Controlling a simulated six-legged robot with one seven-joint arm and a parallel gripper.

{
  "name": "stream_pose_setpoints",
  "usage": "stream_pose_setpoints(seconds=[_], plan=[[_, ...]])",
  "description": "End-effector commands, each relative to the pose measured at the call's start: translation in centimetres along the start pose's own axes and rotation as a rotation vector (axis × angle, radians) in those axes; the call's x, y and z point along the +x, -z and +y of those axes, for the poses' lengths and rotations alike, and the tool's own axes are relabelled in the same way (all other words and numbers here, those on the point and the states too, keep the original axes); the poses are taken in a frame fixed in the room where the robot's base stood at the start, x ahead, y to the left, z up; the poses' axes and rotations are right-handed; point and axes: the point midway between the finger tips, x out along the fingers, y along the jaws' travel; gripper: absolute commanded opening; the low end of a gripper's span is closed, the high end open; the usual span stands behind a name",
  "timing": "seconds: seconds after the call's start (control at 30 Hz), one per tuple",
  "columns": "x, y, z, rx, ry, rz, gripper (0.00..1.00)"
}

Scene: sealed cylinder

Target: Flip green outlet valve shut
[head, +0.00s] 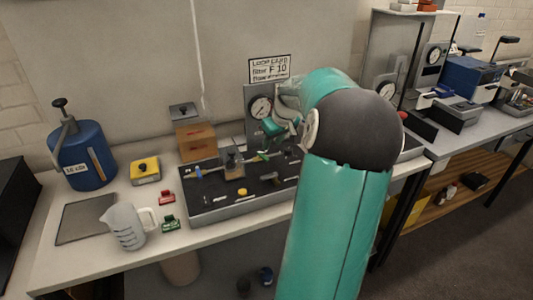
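A dark tray (240,208) with a grey rim sits on the bench and holds a small pipe rig with a clear block or cylinder (234,163) near its middle. A small green piece (257,158), which looks like the green outlet valve handle, shows on the line just right of the cylinder. Its exact angle is too small to tell. My teal arm reaches in from the lower right and bends over the tray's right side. My gripper (284,148) is above the right part of the rig, close to the green piece. Its fingers are small and partly hidden, and contact cannot be told.
A pressure gauge (260,107) on a grey panel stands behind the rig, under a label card (269,68). Left are a blue jug (82,155), a yellow box (145,170), a measuring beaker (125,226), and red (166,197) and green (170,222) clips. My arm hides the tray's right end.

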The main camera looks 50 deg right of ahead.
Motion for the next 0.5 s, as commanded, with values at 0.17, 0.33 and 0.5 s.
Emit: stream_pose_setpoints(seconds=[0.17, 0.33, 0.5], plan=[[3.8, 0.2, -0.3, -0.002, 0.005, -0.001, 0.35], [6.3, 0.3, -0.2, -0.002, 0.003, 0.000, 0.35], [7.3, 0.4, -0.3, -0.002, 0.002, 0.001, 0.35]])
